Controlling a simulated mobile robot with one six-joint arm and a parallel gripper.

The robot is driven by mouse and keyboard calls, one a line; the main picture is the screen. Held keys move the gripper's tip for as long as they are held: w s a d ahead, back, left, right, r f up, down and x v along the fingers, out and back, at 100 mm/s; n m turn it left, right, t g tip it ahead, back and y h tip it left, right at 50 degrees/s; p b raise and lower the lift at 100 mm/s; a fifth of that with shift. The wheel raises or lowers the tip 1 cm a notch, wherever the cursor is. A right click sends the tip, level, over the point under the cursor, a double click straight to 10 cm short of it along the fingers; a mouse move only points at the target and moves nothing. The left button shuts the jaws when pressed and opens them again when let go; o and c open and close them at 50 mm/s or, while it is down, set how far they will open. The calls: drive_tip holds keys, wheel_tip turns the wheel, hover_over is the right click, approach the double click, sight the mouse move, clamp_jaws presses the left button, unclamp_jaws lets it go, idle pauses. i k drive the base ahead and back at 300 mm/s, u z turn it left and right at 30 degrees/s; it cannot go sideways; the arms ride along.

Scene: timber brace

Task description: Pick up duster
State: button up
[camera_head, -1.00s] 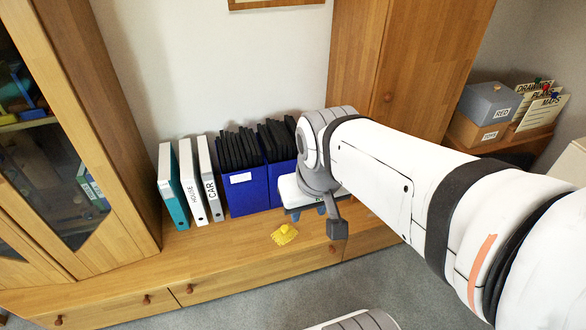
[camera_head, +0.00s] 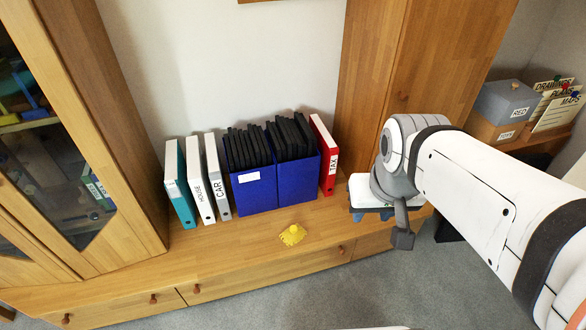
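The duster (camera_head: 293,235) looks like a small crumpled yellow cloth. It lies on the wooden top of the low cabinet (camera_head: 240,236), near its front edge, in front of the blue boxes. My gripper (camera_head: 366,216) is to the right of the duster and apart from it, above the right end of the cabinet top. Its blue fingertips show only partly below the white and grey wrist, so I cannot tell whether they are open or shut. Nothing is seen in them.
Several binders (camera_head: 203,180) and two blue boxes (camera_head: 277,186) of black folders stand along the wall, with a red binder (camera_head: 324,155) at their right. A glass-door cabinet (camera_head: 70,150) rises at left, a tall wooden cabinet (camera_head: 412,65) at right. The top around the duster is clear.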

sight(291, 236)
drive_tip(key=u, duration=0.05)
drive_tip(key=i, duration=1)
drive_tip(key=z, duration=0.05)
